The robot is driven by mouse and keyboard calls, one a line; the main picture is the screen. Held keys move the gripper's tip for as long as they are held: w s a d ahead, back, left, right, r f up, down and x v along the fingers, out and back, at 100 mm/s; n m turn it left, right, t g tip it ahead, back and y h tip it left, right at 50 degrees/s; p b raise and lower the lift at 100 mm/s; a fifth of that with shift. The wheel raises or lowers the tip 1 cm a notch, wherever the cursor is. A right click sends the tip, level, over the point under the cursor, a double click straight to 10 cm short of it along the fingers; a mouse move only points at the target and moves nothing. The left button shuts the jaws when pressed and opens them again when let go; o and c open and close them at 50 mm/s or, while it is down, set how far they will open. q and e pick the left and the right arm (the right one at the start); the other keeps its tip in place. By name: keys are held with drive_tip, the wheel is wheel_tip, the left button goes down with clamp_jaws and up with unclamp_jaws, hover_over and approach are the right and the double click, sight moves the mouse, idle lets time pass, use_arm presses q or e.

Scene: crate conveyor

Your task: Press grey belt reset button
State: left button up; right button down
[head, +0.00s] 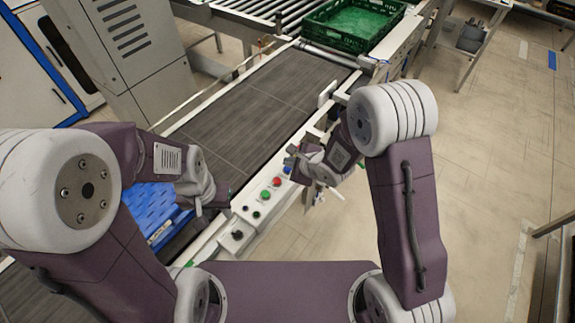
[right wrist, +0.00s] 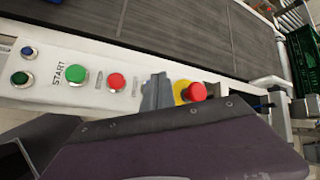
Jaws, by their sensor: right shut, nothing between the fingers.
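The control panel (head: 250,204) runs along the near side of the belt. In the head view it carries a blue button (head: 287,169), a red button (head: 277,181), a green button (head: 266,194) and a dark knob (head: 237,235). I cannot make out a grey button. My right gripper (head: 292,154) is shut and empty over the panel's far end. In the right wrist view its grey fingers (right wrist: 157,92) stand between the red button (right wrist: 116,82) and a red mushroom button on yellow (right wrist: 193,92), hiding part of the panel; contact is unclear. My left gripper (head: 215,204) is beside the panel's near end.
The dark conveyor belt (head: 245,105) is bare in its middle. A green crate (head: 350,45) stands at the far end by the rollers. A blue slatted piece (head: 152,207) lies on the near belt, partly behind my left arm. Open floor lies to the right.

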sight(290, 170)
wheel_tip(290, 170, up, 5)
drive_tip(key=p, duration=0.6)
drive_tip(key=shift+r, duration=0.1)
idle(0.7)
